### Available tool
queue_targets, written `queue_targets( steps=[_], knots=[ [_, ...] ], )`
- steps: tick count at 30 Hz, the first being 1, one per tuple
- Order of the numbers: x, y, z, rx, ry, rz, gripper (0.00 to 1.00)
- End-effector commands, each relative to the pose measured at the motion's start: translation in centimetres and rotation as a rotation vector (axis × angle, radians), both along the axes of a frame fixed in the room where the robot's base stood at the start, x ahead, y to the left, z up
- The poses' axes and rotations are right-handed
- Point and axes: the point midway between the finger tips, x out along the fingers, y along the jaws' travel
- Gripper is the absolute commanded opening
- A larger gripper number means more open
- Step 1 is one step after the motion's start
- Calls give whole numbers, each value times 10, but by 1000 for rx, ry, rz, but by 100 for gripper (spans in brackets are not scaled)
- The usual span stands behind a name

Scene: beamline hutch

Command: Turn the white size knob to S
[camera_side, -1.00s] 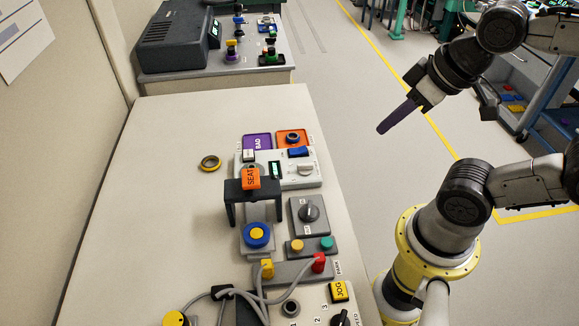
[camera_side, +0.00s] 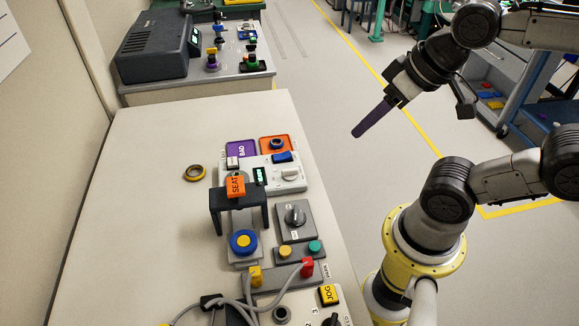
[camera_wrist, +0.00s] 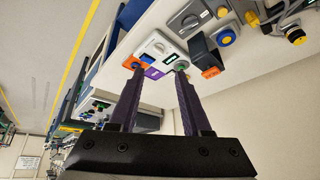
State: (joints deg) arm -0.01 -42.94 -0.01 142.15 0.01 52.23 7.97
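The white knob (camera_side: 290,174) sits on a white control box (camera_side: 262,187) with a blue rocker (camera_side: 282,157) and a small dark display (camera_side: 259,177). Its scale letters are too small to read. The white box (camera_wrist: 165,48) also shows in the wrist view, beyond my fingertips. My gripper (camera_side: 357,133) hangs in the air to the right of the box, apart from it, over the floor side of the bench. In the wrist view its two purple fingers (camera_wrist: 160,72) are spread with nothing held between them.
A black bracket (camera_side: 237,212) with an orange SEAT tag stands just in front of the box. A grey box with a rotary knob (camera_side: 296,214), several buttons and cables lie nearer. Purple and orange trays (camera_side: 241,148) are behind. The bench's left side is mostly clear, except a tape roll (camera_side: 195,172).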

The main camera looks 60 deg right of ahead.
Motion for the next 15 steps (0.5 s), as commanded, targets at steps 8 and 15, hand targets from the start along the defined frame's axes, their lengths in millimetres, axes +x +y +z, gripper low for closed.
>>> queue_targets(
  steps=[8, 15],
  knots=[
    [48, -1, 20, 136, 82, -280, 82],
    [110, -3, 7, 197, 226, -498, 82]
  ],
)
